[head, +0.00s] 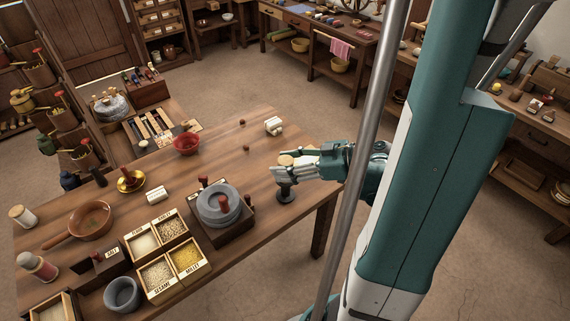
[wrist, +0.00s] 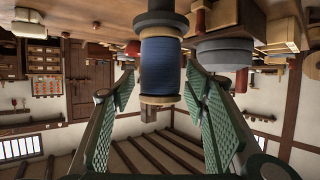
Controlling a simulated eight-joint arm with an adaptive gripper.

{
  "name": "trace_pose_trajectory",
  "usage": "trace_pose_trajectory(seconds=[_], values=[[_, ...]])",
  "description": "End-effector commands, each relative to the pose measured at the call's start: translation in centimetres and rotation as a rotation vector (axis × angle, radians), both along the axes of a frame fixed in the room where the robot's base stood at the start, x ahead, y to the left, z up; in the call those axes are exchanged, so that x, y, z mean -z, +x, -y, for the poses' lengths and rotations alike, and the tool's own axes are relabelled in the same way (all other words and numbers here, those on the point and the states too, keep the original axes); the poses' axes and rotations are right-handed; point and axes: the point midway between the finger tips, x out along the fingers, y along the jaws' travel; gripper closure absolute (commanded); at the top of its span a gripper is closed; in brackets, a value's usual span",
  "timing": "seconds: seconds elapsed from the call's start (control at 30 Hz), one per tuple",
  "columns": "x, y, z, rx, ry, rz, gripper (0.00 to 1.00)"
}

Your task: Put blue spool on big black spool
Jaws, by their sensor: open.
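The blue spool (wrist: 160,62) has a dark blue winding and wooden end discs; the wrist view is upside down. It stands upright with its lower end against the big black spool (wrist: 160,20), apparently resting on it. In the head view the big black spool (head: 285,193) stands on the table near its right edge. The blue spool's pale top disc (head: 286,160) shows there, while its winding is mostly hidden by my fingers. My gripper (head: 284,172) is open, with its green-padded fingers on either side of the blue spool, and gaps show in the wrist view.
A grey quern (head: 218,203) in a wooden box stands left of the spools. Grain boxes (head: 160,255), a red bowl (head: 186,144), a brown pan (head: 90,221) and a white bundle (head: 273,125) are on the table (head: 228,140). The tabletop around the red bowl is fairly clear.

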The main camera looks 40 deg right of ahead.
Motion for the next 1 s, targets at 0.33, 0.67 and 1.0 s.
trace_pose_trajectory(seconds=[0.33,0.67,1.0], values=[[-0.5,-0.4,0.4,0.002,0.000,0.000,0.54],[-1.6,-2.4,1.8,0.002,0.000,0.000,0.54],[-2.8,-4.9,3.6,0.003,0.001,-0.001,0.54]])
